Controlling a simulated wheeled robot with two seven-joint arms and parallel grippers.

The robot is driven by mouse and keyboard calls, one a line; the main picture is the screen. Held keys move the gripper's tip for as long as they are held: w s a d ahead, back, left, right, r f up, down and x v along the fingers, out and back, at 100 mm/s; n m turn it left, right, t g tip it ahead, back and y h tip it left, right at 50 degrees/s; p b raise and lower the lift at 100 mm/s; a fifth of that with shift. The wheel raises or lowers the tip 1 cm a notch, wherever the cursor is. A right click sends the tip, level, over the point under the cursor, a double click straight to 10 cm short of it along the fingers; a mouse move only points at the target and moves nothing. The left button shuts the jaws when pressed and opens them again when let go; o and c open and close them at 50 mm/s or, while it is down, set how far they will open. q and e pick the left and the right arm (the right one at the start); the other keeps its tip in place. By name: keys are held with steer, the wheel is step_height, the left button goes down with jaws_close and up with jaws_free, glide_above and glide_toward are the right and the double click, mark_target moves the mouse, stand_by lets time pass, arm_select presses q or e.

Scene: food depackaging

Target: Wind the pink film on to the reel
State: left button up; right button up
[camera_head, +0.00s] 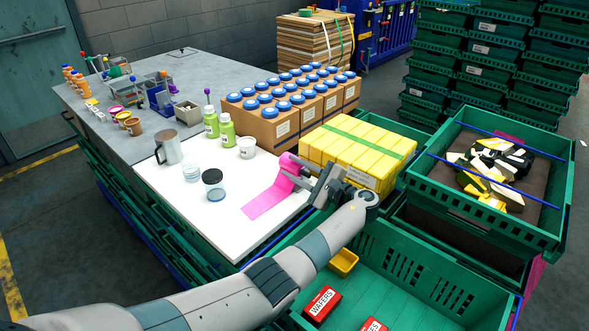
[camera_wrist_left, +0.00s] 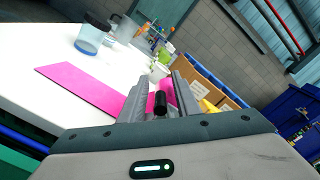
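The pink film (camera_head: 268,198) lies as a flat strip on the white board, and it shows at the left in the wrist view (camera_wrist_left: 82,88). Its far end rises to a pink roll (camera_head: 288,162), which looks like the reel and is partly hidden by my left gripper (camera_head: 298,170). In the wrist view the fingers of the left gripper (camera_wrist_left: 160,92) stand apart. Pink (camera_wrist_left: 167,88) and a dark, short cylinder (camera_wrist_left: 160,104) show between them. Whether the fingers press on the reel cannot be seen. My right gripper is out of view.
A dark-lidded jar (camera_head: 213,185), a metal mug (camera_head: 168,147) and a white tub (camera_head: 247,147) stand on the white board (camera_head: 205,222). Yellow packs (camera_head: 345,150) are close behind the gripper. A green crate (camera_head: 400,262) with red boxes is in front.

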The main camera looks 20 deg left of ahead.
arm_select(q)
steer(key=shift+d, duration=0.15)
